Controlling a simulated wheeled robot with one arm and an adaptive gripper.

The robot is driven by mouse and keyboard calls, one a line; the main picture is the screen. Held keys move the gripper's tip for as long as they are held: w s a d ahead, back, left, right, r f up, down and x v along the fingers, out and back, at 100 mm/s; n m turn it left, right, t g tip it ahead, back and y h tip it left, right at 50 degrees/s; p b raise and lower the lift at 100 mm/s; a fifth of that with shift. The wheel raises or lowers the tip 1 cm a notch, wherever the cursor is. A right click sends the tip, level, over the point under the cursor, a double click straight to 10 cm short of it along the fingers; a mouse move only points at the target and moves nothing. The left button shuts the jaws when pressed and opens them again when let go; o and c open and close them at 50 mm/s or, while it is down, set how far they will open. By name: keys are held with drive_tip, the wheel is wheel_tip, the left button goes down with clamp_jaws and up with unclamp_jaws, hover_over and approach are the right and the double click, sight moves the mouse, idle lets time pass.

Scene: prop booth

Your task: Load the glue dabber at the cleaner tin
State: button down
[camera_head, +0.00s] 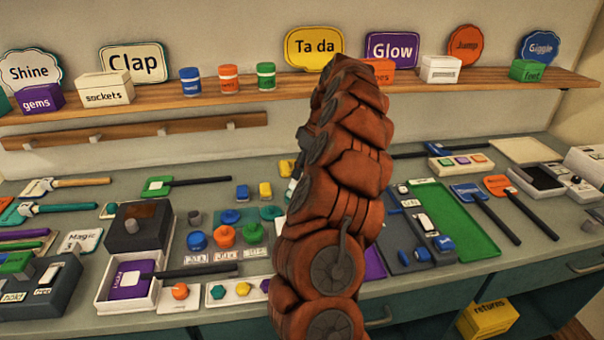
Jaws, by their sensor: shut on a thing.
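My arm rises through the middle of the view and hides part of the bench. My gripper is hidden behind it. I cannot make out a glue dabber for certain. No tin has a label I can read as cleaner. Small round pots in blue (197,240), orange (224,236) and green (252,232) stand on the bench left of my arm, with small label cards in front. Blue (190,80), orange (228,78) and green (266,75) tins stand on the shelf.
Black-handled tools lie across the bench (75,190), some with heads in trays. A white tray (128,296) holds a purple-headed tool. A green mat (455,222) is right of my arm. The shelf (160,106) carries boxes and signs. A yellow returns box (488,318) is below the bench.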

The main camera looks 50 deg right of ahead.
drive_tip(key=shift+r+p, duration=0.55)
drive_tip(key=shift+r, duration=1.95)
